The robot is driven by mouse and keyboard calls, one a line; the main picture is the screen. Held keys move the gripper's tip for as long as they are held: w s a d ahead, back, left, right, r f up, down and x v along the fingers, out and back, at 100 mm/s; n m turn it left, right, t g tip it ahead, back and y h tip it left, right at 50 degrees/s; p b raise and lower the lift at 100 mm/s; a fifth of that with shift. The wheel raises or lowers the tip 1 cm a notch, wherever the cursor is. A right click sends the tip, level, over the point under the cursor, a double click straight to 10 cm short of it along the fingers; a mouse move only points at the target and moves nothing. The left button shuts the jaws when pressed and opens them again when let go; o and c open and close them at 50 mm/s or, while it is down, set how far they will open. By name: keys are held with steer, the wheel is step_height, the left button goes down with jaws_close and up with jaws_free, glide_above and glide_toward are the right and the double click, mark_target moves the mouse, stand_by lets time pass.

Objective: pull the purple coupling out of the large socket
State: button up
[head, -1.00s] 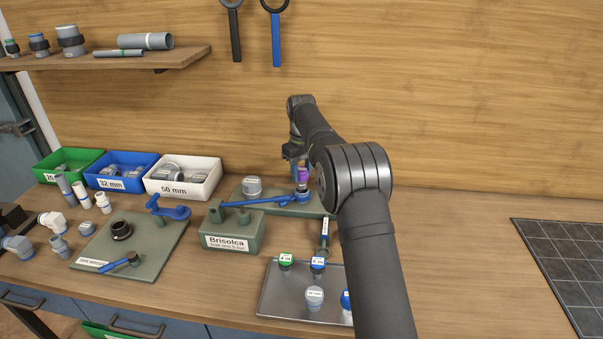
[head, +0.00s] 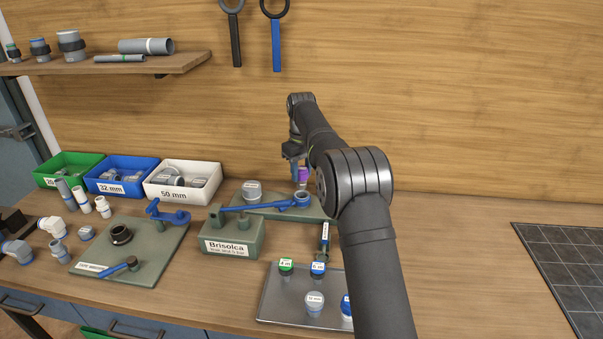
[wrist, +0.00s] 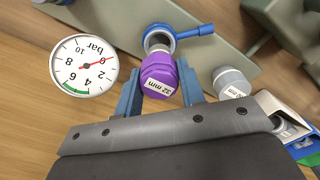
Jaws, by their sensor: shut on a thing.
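The purple coupling (head: 303,174) is between the fingers of my gripper (head: 298,166), above the blue ring of the large socket (head: 301,199). In the wrist view, my gripper (wrist: 160,86) has its two blue fingers shut on the sides of the purple coupling (wrist: 160,74), which bears a 32 mm label. The blue socket ring (wrist: 172,36), with its handle reaching right, shows an open mouth just beyond the coupling. The coupling looks clear of the ring, though it overlaps the ring's near edge in this view.
A grey labelled fitting (head: 252,190) stands beside the socket on the green plate (head: 276,212). A green Brisolca block (head: 232,243) stands nearer. A pressure gauge (wrist: 84,66) shows in the wrist view. A metal tray (head: 276,307) holds capped fittings. The table at right is mostly clear.

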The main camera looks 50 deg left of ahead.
mark_target(301, 168)
steer(key=shift+r, duration=0.1)
steer(key=shift+r, duration=1.9)
